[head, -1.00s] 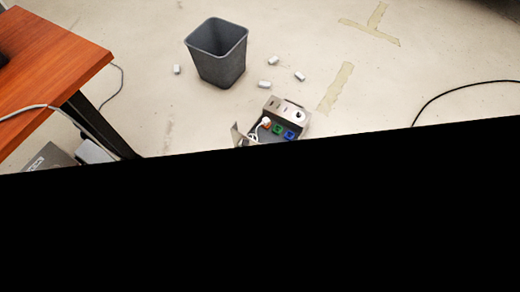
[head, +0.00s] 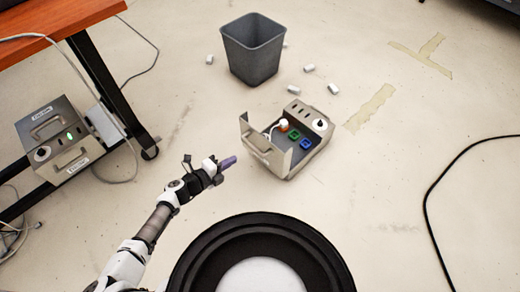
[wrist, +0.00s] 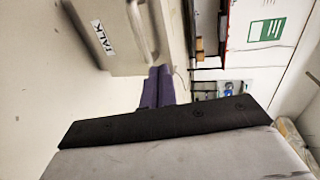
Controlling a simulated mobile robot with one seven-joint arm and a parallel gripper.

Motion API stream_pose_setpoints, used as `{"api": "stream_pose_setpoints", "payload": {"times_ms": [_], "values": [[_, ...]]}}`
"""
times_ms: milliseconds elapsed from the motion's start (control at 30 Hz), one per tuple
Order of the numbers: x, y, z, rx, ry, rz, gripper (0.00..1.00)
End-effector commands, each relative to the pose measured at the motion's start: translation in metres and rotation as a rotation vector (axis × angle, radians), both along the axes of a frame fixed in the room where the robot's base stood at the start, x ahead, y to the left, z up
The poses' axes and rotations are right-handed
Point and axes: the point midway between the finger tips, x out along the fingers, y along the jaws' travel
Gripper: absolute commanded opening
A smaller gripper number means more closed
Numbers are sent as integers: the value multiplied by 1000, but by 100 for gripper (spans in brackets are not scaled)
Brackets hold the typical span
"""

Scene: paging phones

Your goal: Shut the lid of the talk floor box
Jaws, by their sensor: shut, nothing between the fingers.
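The talk floor box (head: 308,153) is a grey metal box on the floor, just right of centre in the head view. Its lid (head: 264,152) stands open, roughly upright along the near left side. Inside are blue and green sockets and a white plug with a cable. In the wrist view the lid (wrist: 125,40) fills the upper left, with a TALK label and a handle. My gripper (head: 231,162), with purple fingers, is shut and empty, a little left of the lid. Its fingers also show in the wrist view (wrist: 158,87); whether they touch the lid is unclear.
A grey waste bin (head: 252,55) stands behind the box, with several small white pieces (head: 309,69) around it. A second grey box (head: 58,140) sits at left under the wooden desk (head: 60,20). A black cable (head: 440,183) lies at right. Floor right of the box is clear.

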Motion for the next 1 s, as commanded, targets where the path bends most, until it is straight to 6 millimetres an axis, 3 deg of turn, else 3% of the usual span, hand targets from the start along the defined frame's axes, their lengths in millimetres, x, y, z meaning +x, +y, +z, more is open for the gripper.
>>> {"api": "stream_pose_setpoints", "payload": {"times_ms": [167, 600, 800, 1000], "values": [[9, -7, -3, 1, 0, 2, 0], [69, -69, -29, 0, 2, -1, 0], [89, -88, -27, 2, 1, 1, 0], [96, -95, -26, 1, 2, 3, 0]]}}
